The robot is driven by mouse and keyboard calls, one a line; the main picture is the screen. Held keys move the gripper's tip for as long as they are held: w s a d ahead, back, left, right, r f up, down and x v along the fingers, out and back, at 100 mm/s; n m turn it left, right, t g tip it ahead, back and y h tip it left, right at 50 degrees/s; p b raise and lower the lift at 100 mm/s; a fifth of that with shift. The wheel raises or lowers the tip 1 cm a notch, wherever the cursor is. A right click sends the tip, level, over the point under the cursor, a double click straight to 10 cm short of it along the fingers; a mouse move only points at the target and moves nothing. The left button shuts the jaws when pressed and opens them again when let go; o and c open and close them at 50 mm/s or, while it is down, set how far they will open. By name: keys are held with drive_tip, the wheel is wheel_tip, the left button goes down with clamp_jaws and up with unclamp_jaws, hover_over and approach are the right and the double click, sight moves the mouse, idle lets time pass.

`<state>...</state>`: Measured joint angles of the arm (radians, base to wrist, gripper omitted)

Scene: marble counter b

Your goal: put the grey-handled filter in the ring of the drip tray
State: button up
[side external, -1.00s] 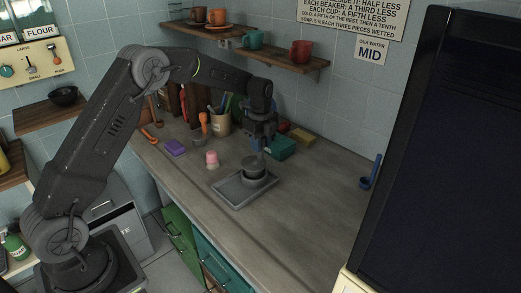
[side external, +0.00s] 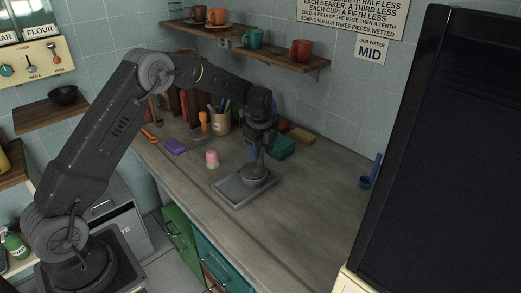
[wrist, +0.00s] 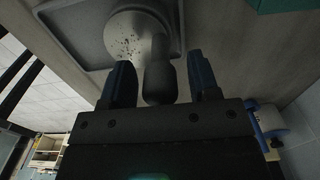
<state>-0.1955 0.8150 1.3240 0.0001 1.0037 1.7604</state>
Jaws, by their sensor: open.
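The filter (wrist: 128,40) shows in the wrist view as a pale round basket with dark specks in it. Its dark grey handle (wrist: 159,80) points toward my gripper (wrist: 161,76). The blue fingers are open, one on each side of the handle, with a visible gap at each side. The filter is over the grey drip tray (wrist: 60,12); the ring is hidden beneath it, so its seating cannot be told. In the side view my gripper (side external: 255,158) is low over the drip tray (side external: 234,204), directly above a round grey form (side external: 254,178).
A pink-and-white cup (side external: 212,159) stands left of the tray. A teal box (side external: 282,148) and a yellow sponge (side external: 302,135) lie behind, a purple block (side external: 175,146) further left. A blue scoop (side external: 367,182) is at the right wall. The counter's front right is clear.

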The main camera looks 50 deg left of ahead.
wheel_tip(320, 180, up, 11)
drive_tip(key=shift+r, duration=0.1)
drive_tip(key=s+d+r+n+t, duration=0.1)
drive_tip(key=s+d+r+n, duration=0.25)
drive_tip(key=s+r, duration=0.3)
drive_tip(key=s+d+r+n+t, duration=0.25)
drive_tip(key=s+r+n, duration=0.25)
drive_tip(key=s, duration=0.3)
drive_tip(key=s+d+f+n+t, duration=0.1)
drive_tip(key=s+n, duration=0.3)
drive_tip(key=s, duration=0.5)
drive_tip(key=s+d+f+n+t, duration=0.1)
drive_tip(key=s+d+f+n, duration=0.1)
drive_tip(key=s+n, duration=0.3)
drive_tip(key=s+d, duration=0.1)
drive_tip(key=s, duration=0.3)
drive_tip(key=shift+s+d+f, duration=0.2)
drive_tip(key=shift+s+d, duration=0.1)
drive_tip(key=shift+s, duration=0.1)
